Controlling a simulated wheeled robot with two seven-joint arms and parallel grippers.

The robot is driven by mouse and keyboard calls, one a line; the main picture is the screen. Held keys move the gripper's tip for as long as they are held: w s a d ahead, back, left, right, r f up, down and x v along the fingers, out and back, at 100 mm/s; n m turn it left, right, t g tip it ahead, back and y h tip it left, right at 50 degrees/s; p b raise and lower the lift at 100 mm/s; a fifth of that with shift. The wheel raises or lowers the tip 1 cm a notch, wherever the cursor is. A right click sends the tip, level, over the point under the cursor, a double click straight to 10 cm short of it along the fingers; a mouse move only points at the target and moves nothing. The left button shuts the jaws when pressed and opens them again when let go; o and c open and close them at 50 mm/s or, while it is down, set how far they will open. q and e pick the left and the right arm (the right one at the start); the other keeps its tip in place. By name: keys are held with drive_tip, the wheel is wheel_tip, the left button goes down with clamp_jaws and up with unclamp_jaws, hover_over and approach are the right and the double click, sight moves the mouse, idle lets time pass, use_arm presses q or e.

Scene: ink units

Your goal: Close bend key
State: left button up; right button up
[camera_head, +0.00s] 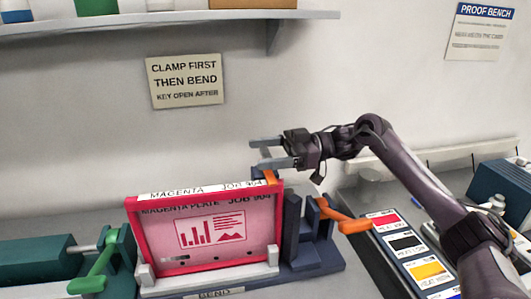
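A magenta plate (205,232) stands upright in a blue bend fixture (300,262) whose front label (221,294) reads BEND. An orange lever (343,219) sticks out to the right from the fixture's right side. A small orange piece (270,178) shows at the plate's top right corner. I cannot tell which orange part is the bend key. My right gripper (264,154) is above the plate's top right corner, pointing left. Its two fingers are apart with nothing seen between them. It is close above the small orange piece; contact cannot be told. My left gripper is not in view.
A green lever (97,268) and green block (40,258) stand left of the plate. A panel with coloured cards (405,246) lies at the right, partly under my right arm. A shelf (150,20) runs along the wall above. A wall sign (185,79) reads CLAMP FIRST THEN BEND KEY OPEN AFTER.

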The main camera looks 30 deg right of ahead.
drive_tip(key=b+v, duration=0.2)
drive_tip(key=v, duration=0.5)
drive_tip(key=shift+d+b, duration=0.4)
drive_tip(key=shift+s+f, duration=0.1)
drive_tip(key=shift+s, duration=0.05)
idle(0.4)
